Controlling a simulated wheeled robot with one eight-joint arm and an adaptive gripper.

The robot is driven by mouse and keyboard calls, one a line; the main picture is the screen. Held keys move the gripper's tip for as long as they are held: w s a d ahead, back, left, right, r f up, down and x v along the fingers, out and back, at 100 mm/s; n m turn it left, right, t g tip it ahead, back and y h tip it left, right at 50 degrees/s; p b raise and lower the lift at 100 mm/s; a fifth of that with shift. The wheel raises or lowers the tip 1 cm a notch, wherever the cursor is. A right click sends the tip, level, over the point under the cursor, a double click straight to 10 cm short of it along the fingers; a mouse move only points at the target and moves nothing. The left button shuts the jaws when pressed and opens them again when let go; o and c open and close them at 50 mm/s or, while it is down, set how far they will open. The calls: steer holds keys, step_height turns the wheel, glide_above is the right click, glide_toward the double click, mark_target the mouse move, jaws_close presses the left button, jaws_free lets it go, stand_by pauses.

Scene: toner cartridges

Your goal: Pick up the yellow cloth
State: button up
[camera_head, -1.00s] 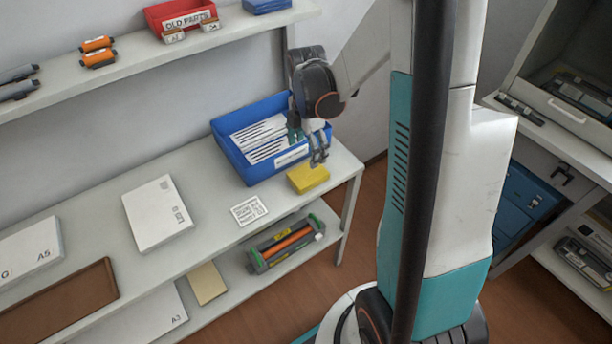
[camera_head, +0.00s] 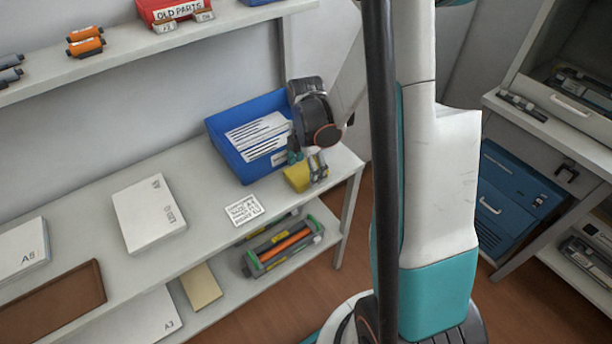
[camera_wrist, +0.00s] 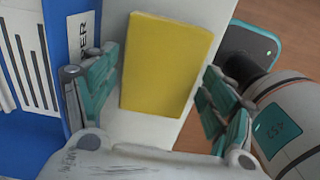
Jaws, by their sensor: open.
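The yellow cloth (camera_head: 298,178) is a folded, block-like rectangle. It lies on the upper white shelf near its right end, in front of the blue bin. In the wrist view the cloth (camera_wrist: 168,65) lies between the two teal fingers of my gripper (camera_wrist: 160,95), with gaps on both sides. My gripper (camera_head: 317,168) is open, just above and around the cloth. Its fingers hide the cloth's right part in the head view.
The blue bin (camera_head: 222,148) with papers stands close behind and left of the cloth. A printed label (camera_head: 243,209) and a white paper pack (camera_head: 148,214) lie farther left. A toner cartridge (camera_head: 283,246) sits on the shelf below. The shelf's right edge is close by.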

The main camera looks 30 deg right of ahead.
mark_target(305, 171)
steer(key=c, duration=0.6)
steer(key=shift+c, duration=0.2)
steer(key=shift+r, duration=0.15)
step_height(305, 171, up, 20)
steer(key=p, duration=0.7)
steer(key=o, duration=0.3)
steer(key=shift+a, duration=0.1)
steer(key=c, duration=0.4)
